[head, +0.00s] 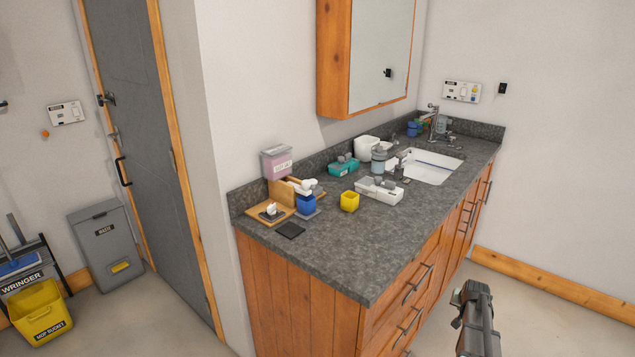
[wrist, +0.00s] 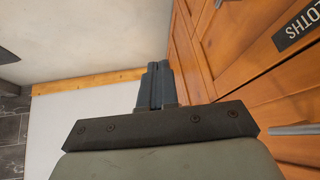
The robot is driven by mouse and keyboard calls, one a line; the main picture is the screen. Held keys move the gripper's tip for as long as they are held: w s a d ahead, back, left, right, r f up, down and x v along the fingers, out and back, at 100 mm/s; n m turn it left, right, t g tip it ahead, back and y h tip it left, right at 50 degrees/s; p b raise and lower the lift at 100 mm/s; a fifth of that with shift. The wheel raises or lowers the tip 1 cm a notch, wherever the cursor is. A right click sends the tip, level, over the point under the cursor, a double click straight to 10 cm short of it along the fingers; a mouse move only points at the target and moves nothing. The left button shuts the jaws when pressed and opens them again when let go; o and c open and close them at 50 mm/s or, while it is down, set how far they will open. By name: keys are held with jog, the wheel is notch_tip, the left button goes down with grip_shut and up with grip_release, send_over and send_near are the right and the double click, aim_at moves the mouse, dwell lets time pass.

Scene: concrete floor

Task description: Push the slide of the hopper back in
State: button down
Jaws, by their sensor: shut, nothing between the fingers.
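A pink, lidded box with a label (head: 277,163) stands at the left end of the dark counter, by the wall, on or behind a wooden stand (head: 281,192). It looks like the hopper, but it is too small to be sure. Its slide cannot be made out. My gripper (wrist: 158,88) is shut and empty, its two dark fingers together in the wrist view. In the head view my arm's dark end (head: 473,300) is low at the right, in front of the cabinet and well away from the box. The wrist view shows no hopper.
The counter (head: 340,250) is bare toward its front left corner. A blue jar (head: 306,204), yellow cup (head: 349,201), white tray (head: 379,191) and teal box (head: 343,167) stand near the pink box. Cabinet fronts with handles (head: 410,320) face my arm. A mirror cabinet (head: 368,55) hangs above.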

jog(key=w+d+r+t, duration=0.1)
jog(key=w+d+r, duration=0.35)
jog(key=r, duration=0.35)
jog(key=w+a+r+t, duration=0.25)
jog(key=w+r, duration=0.55)
jog(key=r, duration=0.5)
jog(key=w+a+r+n+y, duration=0.1)
jog(key=w+a+r, duration=0.3)
jog(key=a+r, duration=0.3)
jog(key=w+a+r+y, duration=0.1)
jog(key=w+a+r, duration=0.3)
jog(key=a+r, duration=0.2)
jog(key=a+r+n+g+y, duration=0.1)
jog(key=a+r, duration=0.2)
jog(key=a, duration=0.6)
jog(key=a+r+n+g+y, duration=0.1)
jog(key=a+r, duration=0.3)
jog(key=a, duration=0.6)
jog(key=a+r+n+g+y, duration=0.1)
jog(key=a+r+n+y, duration=0.1)
jog(key=a, duration=0.7)
jog(key=shift+s+a+r+y, duration=0.15)
jog(key=shift+a+r+y, duration=0.2)
jog(key=shift+r+y, duration=0.45)
